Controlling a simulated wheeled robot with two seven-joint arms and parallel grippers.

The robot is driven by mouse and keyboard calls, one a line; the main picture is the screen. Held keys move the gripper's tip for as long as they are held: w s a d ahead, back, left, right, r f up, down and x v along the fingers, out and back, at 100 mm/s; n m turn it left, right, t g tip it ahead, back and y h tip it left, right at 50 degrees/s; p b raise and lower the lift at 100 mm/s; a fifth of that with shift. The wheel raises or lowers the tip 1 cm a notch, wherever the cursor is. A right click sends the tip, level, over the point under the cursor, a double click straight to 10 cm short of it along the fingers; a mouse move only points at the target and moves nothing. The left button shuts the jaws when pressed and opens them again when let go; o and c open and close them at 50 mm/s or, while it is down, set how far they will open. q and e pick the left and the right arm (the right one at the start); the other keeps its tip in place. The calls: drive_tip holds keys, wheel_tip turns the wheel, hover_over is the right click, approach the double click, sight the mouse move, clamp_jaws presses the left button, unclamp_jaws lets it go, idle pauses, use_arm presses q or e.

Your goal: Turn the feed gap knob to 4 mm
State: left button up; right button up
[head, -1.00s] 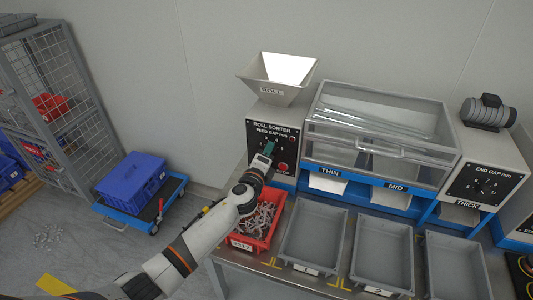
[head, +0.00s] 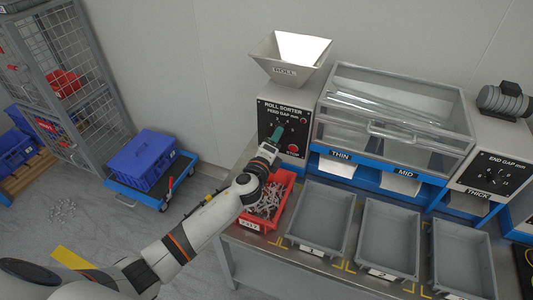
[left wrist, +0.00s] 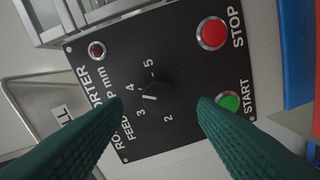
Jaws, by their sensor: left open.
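The feed gap knob (left wrist: 156,88) is a dark round dial on the black roll sorter panel (head: 268,108), with numbers 2 to 5 around it in the left wrist view. Its white pointer mark appears to point between 3 and 4. My left gripper (head: 279,131) has teal fingers, held in front of the panel. In the left wrist view the open fingers (left wrist: 160,103) stand one on each side of the knob, apart from it, with nothing between them. In the head view the knob is mostly hidden by the gripper. My right gripper is not in view.
A red STOP button (left wrist: 212,33) and green START button (left wrist: 229,103) sit close to the knob, START near one fingertip. A red bin of parts (head: 252,222) stands below my arm. Grey trays (head: 321,216) line the table to the right.

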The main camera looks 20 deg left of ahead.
use_arm(q)
drive_tip(key=s, duration=0.8)
drive_tip(key=shift+s+r, duration=0.2)
drive_tip(key=shift+s, duration=0.2)
